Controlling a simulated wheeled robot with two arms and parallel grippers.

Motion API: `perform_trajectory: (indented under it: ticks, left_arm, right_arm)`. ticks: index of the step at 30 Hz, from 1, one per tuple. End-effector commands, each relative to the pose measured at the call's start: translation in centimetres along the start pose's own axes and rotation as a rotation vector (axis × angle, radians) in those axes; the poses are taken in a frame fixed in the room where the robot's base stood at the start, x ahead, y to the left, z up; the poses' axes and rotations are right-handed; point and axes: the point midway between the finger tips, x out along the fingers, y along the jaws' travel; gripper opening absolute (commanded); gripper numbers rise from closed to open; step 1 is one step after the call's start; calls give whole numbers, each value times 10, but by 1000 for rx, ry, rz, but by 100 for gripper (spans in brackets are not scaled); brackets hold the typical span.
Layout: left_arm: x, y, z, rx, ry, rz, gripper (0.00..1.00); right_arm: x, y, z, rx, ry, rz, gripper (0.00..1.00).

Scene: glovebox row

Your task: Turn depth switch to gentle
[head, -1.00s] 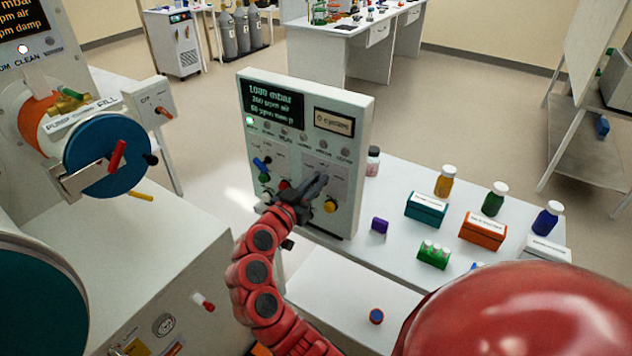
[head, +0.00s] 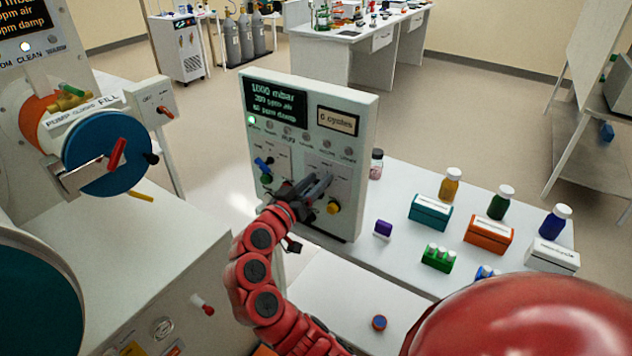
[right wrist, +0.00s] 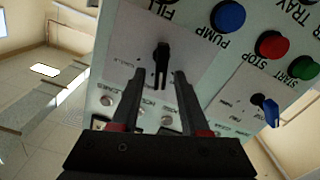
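The control panel (head: 345,120) stands upright on the white bench in the head view. My right gripper (head: 325,180) is in front of the pale plate on its right half and hides the switch there. In the right wrist view, a black switch knob (right wrist: 161,65) sits on that plate. My right gripper (right wrist: 160,78) is open, with one finger on each side of the knob and a visible gap on both sides. The plate's small labels are too blurred to read, so I cannot tell its setting. My left gripper is not in view.
A blue switch (right wrist: 265,108) and blue (right wrist: 228,17), red (right wrist: 271,45) and green (right wrist: 304,68) buttons are close by on the panel. A yellow knob (head: 333,207) is just below my right gripper. Bottles and boxes stand on the bench at right.

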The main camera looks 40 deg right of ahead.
Motion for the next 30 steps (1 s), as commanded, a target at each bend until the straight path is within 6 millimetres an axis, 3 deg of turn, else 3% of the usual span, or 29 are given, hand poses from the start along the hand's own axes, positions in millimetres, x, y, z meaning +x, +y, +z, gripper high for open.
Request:
perform_trajectory:
  ticks: [7,11,24,30]
  left_arm:
    - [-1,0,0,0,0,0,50]
    - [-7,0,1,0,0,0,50]
    - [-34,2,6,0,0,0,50]
    - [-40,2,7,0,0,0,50]
  right_arm:
    - [-2,0,0,1,1,0,45]
    - [-17,-2,0,2,6,-4,45]
    - [-128,-3,2,3,0,-7,45]
    - [-162,-2,2,1,-1,-5,45]
